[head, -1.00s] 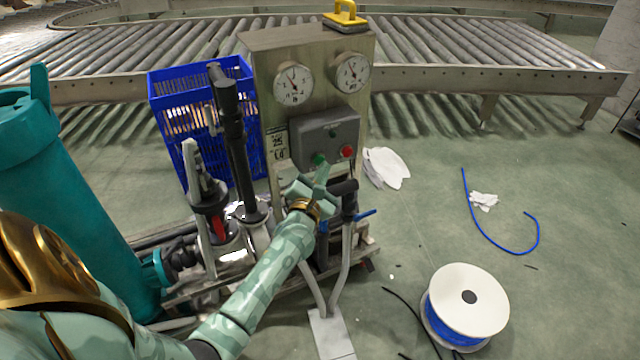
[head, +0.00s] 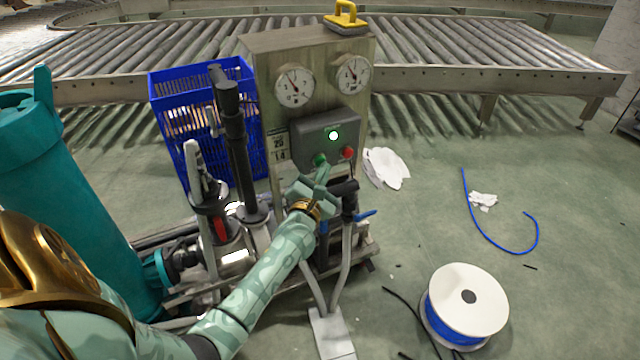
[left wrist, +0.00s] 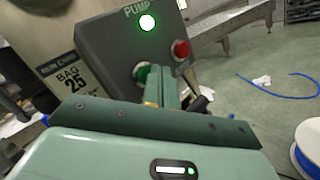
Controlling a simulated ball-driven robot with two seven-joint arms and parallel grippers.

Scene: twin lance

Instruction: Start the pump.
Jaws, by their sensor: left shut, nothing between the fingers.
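A grey control box (head: 314,141) is fixed to the front of the steel pump panel (head: 262,70). Its lamp, under the word PUMP, glows bright white-green (left wrist: 147,22) in the left wrist view and is lit in the head view too (head: 333,135). A green button (head: 320,160) and a red button (head: 348,153) sit on the box. My left gripper (head: 323,174) is shut and empty, its fingertips at or just below the green button. In the left wrist view the fingers partly cover the green button (left wrist: 141,72); I cannot tell if they touch it. My right gripper is not in view.
Two dial gauges (head: 293,86) are above the box. A black-handled lever (head: 228,115) stands left of the panel, before a blue crate (head: 163,125). A teal cylinder (head: 60,190) is at left. A blue hose reel (head: 465,305) and loose scraps lie on the floor at right.

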